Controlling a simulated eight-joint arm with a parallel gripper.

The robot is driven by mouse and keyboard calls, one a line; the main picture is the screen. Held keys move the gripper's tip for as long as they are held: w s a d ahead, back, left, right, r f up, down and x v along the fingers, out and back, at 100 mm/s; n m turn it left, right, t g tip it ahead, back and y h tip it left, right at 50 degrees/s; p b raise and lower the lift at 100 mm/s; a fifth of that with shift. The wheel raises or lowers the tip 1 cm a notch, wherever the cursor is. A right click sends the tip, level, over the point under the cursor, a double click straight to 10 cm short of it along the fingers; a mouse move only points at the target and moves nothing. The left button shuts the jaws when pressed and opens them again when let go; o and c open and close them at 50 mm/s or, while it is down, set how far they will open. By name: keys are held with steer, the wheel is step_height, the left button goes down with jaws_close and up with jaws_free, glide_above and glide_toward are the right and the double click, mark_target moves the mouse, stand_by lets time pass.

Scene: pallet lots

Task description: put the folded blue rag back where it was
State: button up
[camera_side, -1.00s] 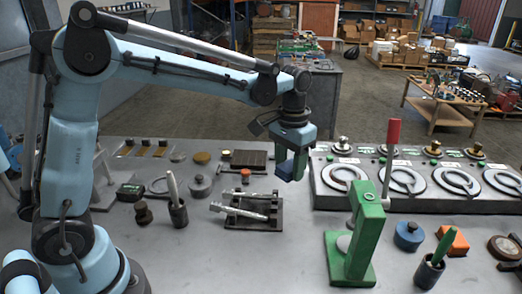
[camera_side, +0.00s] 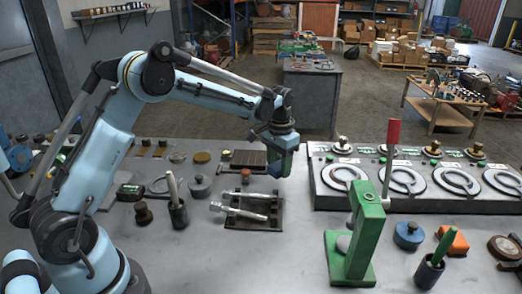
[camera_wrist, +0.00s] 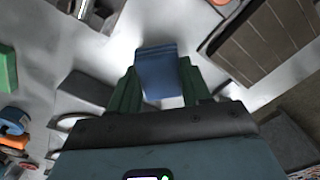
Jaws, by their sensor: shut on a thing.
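The folded blue rag (camera_wrist: 158,70) shows in the wrist view as a small blue block between the green fingers of my gripper (camera_wrist: 160,92). My gripper is shut on it. In the side view my gripper (camera_side: 281,170) points down near the back of the grey bench, left of the long panel with round dials. There the rag is small and hard to tell from the fingers. I cannot tell from these views which spot on the bench was the rag's own, or how high the rag is above the top.
A dark slatted block (camera_side: 249,158) lies just left of my gripper. A black rack with metal rods (camera_side: 247,213) is in front. The dial panel (camera_side: 415,185) stands to the right. A green stand with a red-tipped post (camera_side: 352,245) is at front right. Bare bench shows between.

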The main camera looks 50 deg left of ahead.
mark_target(278, 175)
steer(key=shift+f, duration=1.9)
steer(key=shift+f, duration=0.1)
steer(key=o, duration=1.2)
